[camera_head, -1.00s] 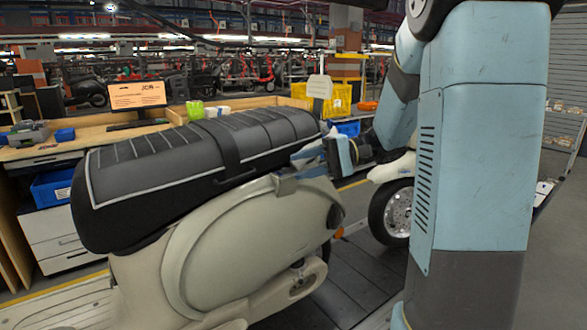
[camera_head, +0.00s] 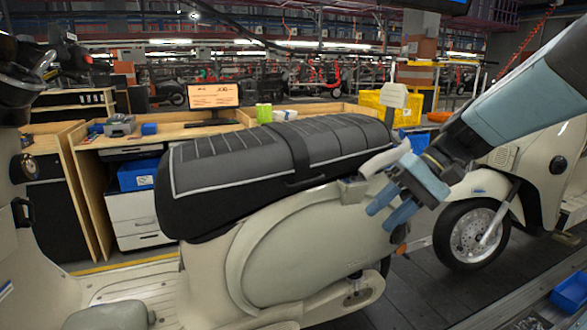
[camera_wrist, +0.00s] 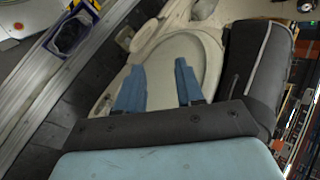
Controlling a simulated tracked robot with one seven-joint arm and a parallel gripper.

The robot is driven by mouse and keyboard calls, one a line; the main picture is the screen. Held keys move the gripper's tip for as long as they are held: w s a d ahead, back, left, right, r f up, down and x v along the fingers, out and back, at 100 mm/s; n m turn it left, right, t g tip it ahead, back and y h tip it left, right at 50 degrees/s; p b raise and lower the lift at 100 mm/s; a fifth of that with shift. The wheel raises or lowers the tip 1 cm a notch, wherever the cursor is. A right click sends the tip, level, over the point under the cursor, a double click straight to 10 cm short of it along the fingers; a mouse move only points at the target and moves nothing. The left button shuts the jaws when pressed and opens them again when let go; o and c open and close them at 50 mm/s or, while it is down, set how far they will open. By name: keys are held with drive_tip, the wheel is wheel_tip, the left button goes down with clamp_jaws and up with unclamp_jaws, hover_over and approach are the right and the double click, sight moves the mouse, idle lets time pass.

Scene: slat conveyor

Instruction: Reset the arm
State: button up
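My gripper (camera_head: 385,208) is at the rear of a cream scooter (camera_head: 300,240), to the right of its black seat (camera_head: 260,160) in the head view. Its two blue fingers point down and to the left. In the wrist view my gripper (camera_wrist: 158,88) shows its fingers spread apart, with nothing between them. The scooter's cream side panel (camera_wrist: 180,60) lies beyond the fingertips. The black seat also shows at the right of the wrist view (camera_wrist: 262,70). I cannot tell whether a finger touches the scooter.
A second scooter's wheel (camera_head: 472,234) stands just right of my gripper. A blue bin (camera_head: 571,291) is at the lower right. A wooden workbench (camera_head: 90,165) with a monitor (camera_head: 213,96) stands behind. Dark conveyor floor (camera_head: 425,290) is clear below.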

drive_tip(key=s+d+r+n+t+h, duration=0.1)
drive_tip(key=s+d+t+h, duration=0.5)
drive_tip(key=h, duration=0.2)
drive_tip(key=shift+s, duration=0.4)
